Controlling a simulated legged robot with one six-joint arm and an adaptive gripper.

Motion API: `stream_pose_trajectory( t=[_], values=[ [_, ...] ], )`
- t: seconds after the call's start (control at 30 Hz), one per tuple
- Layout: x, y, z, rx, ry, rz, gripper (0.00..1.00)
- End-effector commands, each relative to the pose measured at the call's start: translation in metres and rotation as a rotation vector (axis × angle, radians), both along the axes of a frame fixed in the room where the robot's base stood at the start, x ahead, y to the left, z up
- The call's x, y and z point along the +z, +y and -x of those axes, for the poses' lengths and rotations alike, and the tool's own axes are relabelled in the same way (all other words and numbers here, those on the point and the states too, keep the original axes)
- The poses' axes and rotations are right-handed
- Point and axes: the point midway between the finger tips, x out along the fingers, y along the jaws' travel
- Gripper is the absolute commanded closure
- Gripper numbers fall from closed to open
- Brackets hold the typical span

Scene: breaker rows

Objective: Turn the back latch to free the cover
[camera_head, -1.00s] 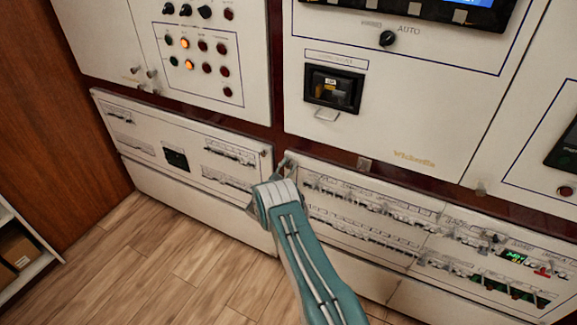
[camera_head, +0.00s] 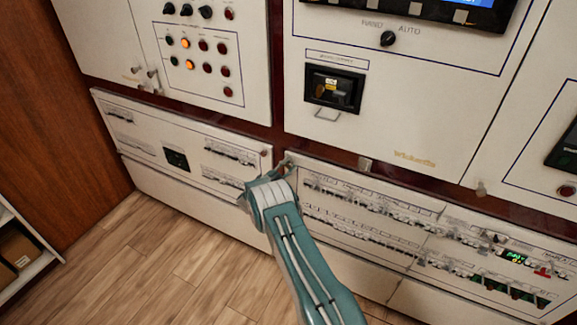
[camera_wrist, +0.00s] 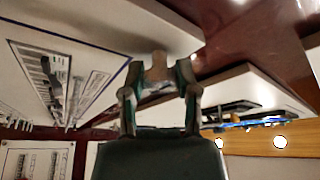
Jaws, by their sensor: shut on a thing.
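My gripper (camera_wrist: 158,90) shows in the wrist view, its two fingers closed around a small light metal latch (camera_wrist: 158,66) at the edge of a white panel. In the head view, the arm's wrist hides most of my gripper, which is at the top left corner of the long breaker cover (camera_head: 345,205). A grey finger part shows just above the wrist there. The cover sits flat in the cabinet front, with rows of breakers along it. Another latch (camera_head: 365,163) sits on the dark red strip above the cover. The exact turn of the held latch is hard to tell.
A second breaker panel (camera_head: 140,130) lies left of my gripper. Above are white cabinet doors with a black socket box (camera_head: 335,88) and knobs. The wooden floor (camera_head: 150,250) is clear in front. A shelf with boxes (camera_head: 18,250) stands at far left.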

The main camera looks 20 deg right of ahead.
Motion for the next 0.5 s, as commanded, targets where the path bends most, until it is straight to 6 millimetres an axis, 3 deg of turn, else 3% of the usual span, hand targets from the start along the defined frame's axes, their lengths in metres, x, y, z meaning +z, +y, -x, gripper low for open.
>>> stream_pose_trajectory(
  t=[0.37, 0.4, 0.47, 0.5],
  values=[
    [-0.0008, 0.0001, 0.0004, 0.0, -0.003, -0.004, 1.0],
    [-0.0009, 0.0, 0.0004, 0.0, -0.003, -0.004, 0.51],
    [-0.0008, -0.0001, 0.0005, 0.0, -0.002, -0.004, 0.24],
    [-0.0008, -0.0001, 0.0004, 0.0, -0.002, -0.003, 0.24]
  ],
)
